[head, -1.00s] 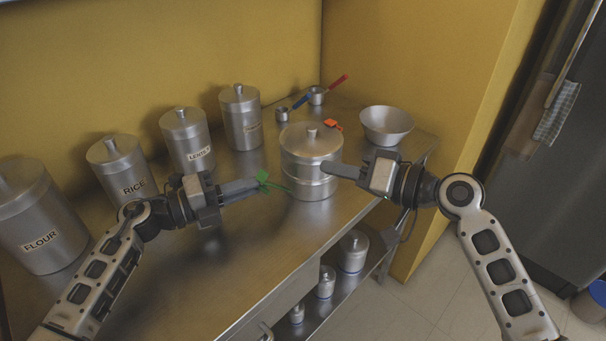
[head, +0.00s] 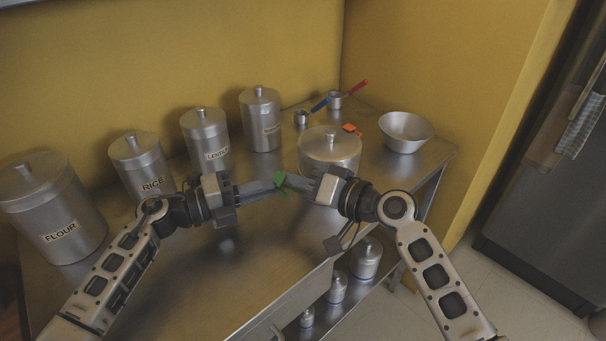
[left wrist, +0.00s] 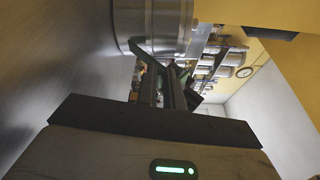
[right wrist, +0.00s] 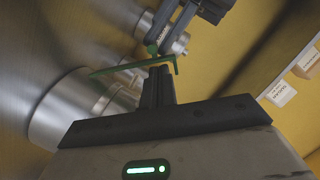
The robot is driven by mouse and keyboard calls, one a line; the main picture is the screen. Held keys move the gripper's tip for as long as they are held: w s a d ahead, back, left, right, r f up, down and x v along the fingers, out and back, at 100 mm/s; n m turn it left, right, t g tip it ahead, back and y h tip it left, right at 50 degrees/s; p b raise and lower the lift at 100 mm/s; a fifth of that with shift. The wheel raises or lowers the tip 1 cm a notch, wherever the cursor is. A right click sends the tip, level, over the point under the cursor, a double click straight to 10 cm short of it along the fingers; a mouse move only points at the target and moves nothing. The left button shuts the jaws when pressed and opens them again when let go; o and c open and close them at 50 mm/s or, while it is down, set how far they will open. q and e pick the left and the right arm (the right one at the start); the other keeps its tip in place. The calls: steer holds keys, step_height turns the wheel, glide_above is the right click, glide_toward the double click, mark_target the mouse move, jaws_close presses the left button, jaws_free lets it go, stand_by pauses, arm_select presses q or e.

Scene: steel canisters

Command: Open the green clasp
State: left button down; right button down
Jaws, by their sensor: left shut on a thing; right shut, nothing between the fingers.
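The steel canister (head: 330,152) with a knobbed lid stands at the front of the counter. An orange clasp (head: 352,129) shows at its back right rim. The green clasp (head: 281,181) shows at the canister's front left. My left gripper (head: 274,188) is shut on the green clasp, which also shows in the right wrist view (right wrist: 130,67). My right gripper (head: 292,181) is shut and empty, with its tips close beside the green clasp; I cannot tell whether they touch. The arms hide the canister's lower front and the clasp's joint to it.
Canisters labelled flour (head: 52,212), rice (head: 142,165) and others line the wall. Measuring cups with blue and red handles (head: 336,100) lie behind, and a steel bowl (head: 405,132) stands at right. Small canisters (head: 366,258) are on the lower shelf. The front left counter is bare.

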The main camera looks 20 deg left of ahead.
steer(key=shift+s+a+f+n, duration=0.35)
steer(key=shift+s+f+n, duration=0.05)
steer(key=shift+s+f, duration=0.2)
arm_select(q)
steer(key=c, duration=1.8)
jaws_free()
steer(key=shift+r, duration=0.15)
steer(key=shift+w+r, duration=0.1)
arm_select(e)
steer(key=shift+f, duration=0.1)
arm_select(q)
steer(key=v, duration=1.2)
steer(key=shift+a+f, duration=0.1)
steer(key=shift+f, duration=0.15)
arm_select(e)
steer(key=shift+w+d+r, duration=0.15)
steer(key=shift+r, duration=0.1)
arm_select(q)
steer(key=shift+f+b, duration=0.65)
arm_select(e)
steer(key=v, duration=1.6)
